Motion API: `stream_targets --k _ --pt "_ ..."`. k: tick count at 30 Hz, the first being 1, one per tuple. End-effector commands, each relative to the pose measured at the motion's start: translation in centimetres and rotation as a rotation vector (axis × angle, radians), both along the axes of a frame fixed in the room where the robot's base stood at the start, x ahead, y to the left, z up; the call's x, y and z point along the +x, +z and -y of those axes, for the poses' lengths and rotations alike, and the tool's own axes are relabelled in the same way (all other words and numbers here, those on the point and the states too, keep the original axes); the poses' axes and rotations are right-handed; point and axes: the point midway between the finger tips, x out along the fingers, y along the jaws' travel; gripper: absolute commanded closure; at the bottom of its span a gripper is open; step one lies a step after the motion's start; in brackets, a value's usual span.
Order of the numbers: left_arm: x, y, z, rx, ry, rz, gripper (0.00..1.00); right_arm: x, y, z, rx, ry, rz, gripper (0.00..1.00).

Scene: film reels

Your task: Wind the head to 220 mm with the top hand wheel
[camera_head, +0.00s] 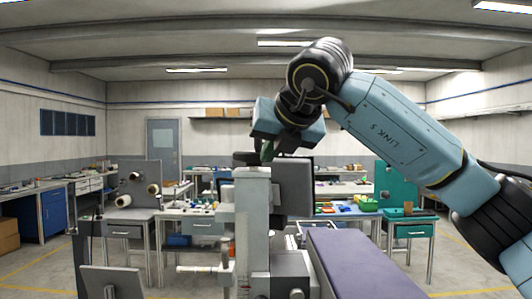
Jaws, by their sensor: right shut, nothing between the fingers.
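A pale grey upright column (253,225) stands in the middle of the camera_head view. A dark shape, possibly the top hand wheel, shows at the column's top; my gripper partly covers it, and I cannot make out its rim or handle. My right gripper (267,152) reaches down from above to the column's top, shut with nothing between its fingers. I cannot tell whether it touches the wheel. A dark grey box (293,190), possibly the head, sits right of the column. Scale marks show low on the column, but the reading is too small. My left gripper is not in view.
A purple-topped bench (358,265) extends at the front right of the column. A grey panel (110,282) stands at the lower left. Floor shows at left and right.

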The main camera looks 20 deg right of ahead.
Motion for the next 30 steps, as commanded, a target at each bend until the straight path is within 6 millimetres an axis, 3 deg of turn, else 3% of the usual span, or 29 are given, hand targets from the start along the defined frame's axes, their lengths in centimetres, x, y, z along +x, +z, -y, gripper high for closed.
stream_targets --k 20,30 --pt "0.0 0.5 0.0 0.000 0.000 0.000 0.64 1.1 0.0 -0.2 0.000 0.000 0.000 1.00" --pt "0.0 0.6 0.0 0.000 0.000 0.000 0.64 1.4 0.0 -1.4 0.001 0.001 0.001 1.00"
